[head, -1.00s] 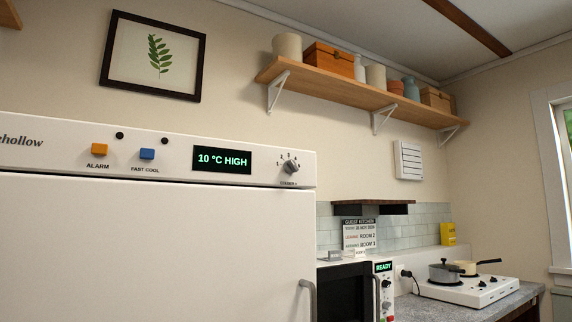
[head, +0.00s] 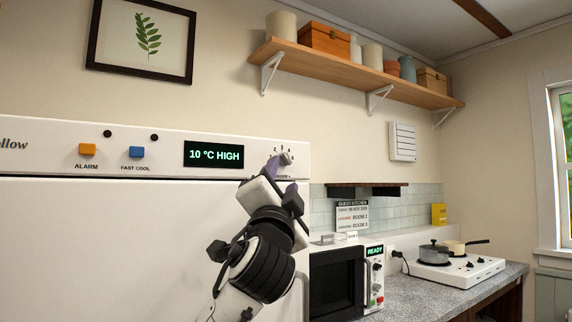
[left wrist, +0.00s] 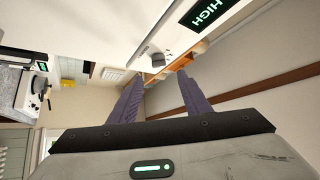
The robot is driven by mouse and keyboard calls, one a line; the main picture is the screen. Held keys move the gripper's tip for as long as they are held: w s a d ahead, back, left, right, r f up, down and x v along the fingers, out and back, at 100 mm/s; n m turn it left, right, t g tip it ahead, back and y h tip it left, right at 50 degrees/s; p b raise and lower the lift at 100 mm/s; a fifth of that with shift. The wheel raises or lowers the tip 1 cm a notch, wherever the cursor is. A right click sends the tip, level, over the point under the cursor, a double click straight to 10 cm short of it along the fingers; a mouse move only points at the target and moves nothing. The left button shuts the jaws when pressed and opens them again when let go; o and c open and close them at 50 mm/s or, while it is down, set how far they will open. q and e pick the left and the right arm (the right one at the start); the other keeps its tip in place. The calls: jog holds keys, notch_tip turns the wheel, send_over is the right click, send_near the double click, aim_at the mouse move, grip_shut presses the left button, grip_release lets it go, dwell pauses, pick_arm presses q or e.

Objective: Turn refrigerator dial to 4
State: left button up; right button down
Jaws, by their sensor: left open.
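The refrigerator dial (head: 285,158) is a small grey knob at the right end of the white refrigerator's top panel (head: 60,133). Left of it the display (head: 214,154) reads "10 °C HIGH". My left gripper (head: 281,172) is open at the dial, its purple fingers just below and partly over it, hiding part of the scale. In the left wrist view the dial (left wrist: 157,60) shows ahead of the open fingers (left wrist: 160,88), apart from them, with nothing between the fingertips. The dial's exact setting is too small to read. My right gripper is not in view.
An orange ALARM button (head: 87,150) and a blue FAST COOL button (head: 137,152) sit on the same panel. A wooden shelf (head: 350,75) with boxes and pots hangs above right. A microwave (head: 340,280) and a hot plate (head: 455,270) stand on the counter to the right.

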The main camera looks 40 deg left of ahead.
aim_at(287, 160)
pick_arm(q)
jog(key=p+x, duration=0.2)
jog(key=x, duration=0.6)
jog(key=shift+w+a+r+p, duration=0.15)
jog(key=shift+w+p, duration=0.15)
jog(key=c, duration=1)
jog(key=shift+c, duration=0.2)
